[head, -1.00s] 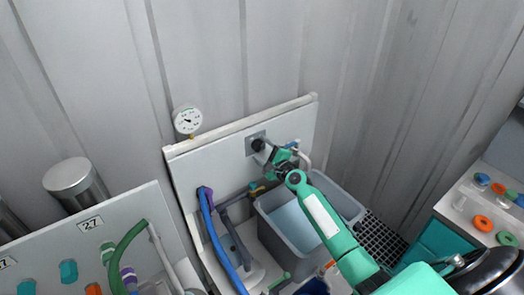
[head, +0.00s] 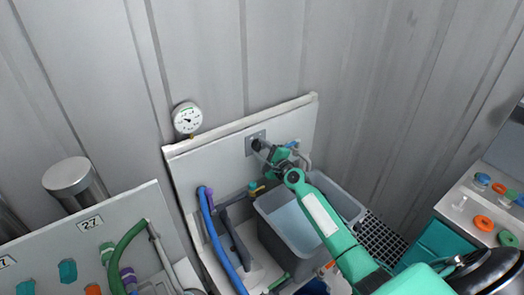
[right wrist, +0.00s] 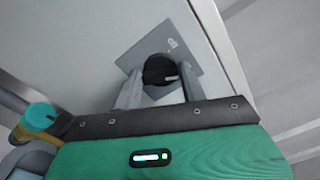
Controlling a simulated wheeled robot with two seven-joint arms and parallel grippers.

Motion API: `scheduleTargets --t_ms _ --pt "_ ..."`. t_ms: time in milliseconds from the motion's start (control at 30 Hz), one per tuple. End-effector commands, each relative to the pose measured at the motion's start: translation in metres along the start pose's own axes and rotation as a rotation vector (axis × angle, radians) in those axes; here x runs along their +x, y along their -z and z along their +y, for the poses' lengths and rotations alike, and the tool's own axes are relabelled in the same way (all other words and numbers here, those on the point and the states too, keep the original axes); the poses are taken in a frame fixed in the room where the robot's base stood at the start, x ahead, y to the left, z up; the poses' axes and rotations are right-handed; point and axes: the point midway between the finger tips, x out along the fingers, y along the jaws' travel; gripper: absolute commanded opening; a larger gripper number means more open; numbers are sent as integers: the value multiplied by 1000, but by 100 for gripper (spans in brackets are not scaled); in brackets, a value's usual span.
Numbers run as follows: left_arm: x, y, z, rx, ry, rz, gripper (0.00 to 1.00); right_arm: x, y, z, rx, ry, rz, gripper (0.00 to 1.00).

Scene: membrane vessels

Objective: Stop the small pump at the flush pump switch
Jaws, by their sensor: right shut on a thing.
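The flush pump switch is a black round knob (right wrist: 158,66) on a square grey plate (right wrist: 188,46), fixed to the pale upright panel (head: 205,165). In the head view its plate (head: 249,150) is partly covered by my right gripper (head: 262,149). In the right wrist view the two grey fingers of this gripper (right wrist: 160,80) stand on either side of the knob and are shut on it. A small light mark shows on the knob's face. My left gripper is not in view.
A pressure gauge (head: 187,118) stands at the panel's upper left. Below the switch are a grey tub (head: 292,228) with liquid and a blue hose (head: 222,243). A bench with coloured rings (head: 482,222) stands at the right.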

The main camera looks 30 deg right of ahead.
Motion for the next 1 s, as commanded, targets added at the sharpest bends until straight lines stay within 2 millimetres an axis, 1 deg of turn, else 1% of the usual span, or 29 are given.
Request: scheduleTargets --t_ms 267,600,1000 --pt "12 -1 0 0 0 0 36 0 1 4 -189 -1 -1 19" --pt "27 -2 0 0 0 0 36 0 2 5 -511 -2 -1 19" --pt "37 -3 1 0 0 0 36 0 2 6 -836 -2 -1 19"
